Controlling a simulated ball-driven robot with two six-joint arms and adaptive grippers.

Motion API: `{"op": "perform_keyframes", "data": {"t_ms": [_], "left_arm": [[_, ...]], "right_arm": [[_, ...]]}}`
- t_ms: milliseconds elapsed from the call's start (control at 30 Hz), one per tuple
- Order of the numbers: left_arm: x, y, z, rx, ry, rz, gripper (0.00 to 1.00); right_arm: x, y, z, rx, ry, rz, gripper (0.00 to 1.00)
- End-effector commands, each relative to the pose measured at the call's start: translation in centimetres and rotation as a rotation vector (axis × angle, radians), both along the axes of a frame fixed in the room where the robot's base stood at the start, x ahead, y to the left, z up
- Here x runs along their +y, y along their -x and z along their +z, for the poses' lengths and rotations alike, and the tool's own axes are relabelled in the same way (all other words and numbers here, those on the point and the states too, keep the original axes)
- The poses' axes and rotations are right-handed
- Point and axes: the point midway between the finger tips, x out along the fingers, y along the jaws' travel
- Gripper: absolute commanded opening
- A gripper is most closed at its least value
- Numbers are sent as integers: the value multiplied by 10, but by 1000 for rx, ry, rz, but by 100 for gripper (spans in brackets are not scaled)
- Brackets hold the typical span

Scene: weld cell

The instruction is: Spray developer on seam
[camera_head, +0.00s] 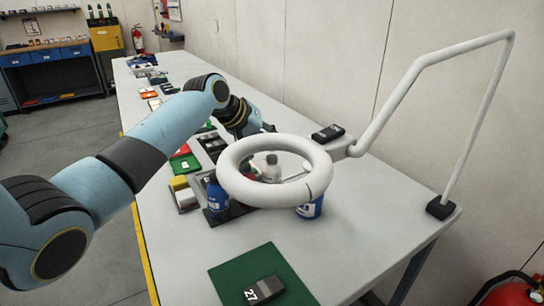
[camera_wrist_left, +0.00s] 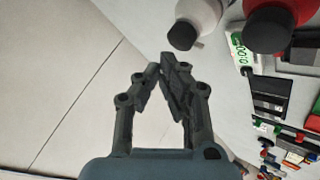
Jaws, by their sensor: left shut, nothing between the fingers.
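My left gripper (camera_head: 258,127) is over the table just behind the white ring lamp. In the left wrist view its fingers (camera_wrist_left: 163,68) meet at the tips, with nothing between them. Near the tips are a pale bottle with a dark cap (camera_wrist_left: 196,22) and a red bottle (camera_wrist_left: 268,28); the gripper touches neither. I cannot tell which one is developer. No seam is clearly visible. My right gripper is not in view.
The ring lamp (camera_head: 236,182) hangs over the bottles on a jointed white arm (camera_head: 432,70). A green mat (camera_head: 232,278) holds a dark block marked 27 (camera_head: 264,290).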

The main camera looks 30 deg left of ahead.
Motion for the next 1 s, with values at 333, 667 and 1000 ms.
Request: {"op": "perform_keyframes", "data": {"t_ms": [333, 667, 1000], "left_arm": [[0, 0, 0, 0, 0, 0, 0], [0, 0, -7, 1, 0, -1, 0], [0, 0, -8, 0, 0, 0, 0]], "right_arm": [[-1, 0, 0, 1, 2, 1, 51], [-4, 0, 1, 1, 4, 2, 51], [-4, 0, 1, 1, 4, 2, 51]]}}
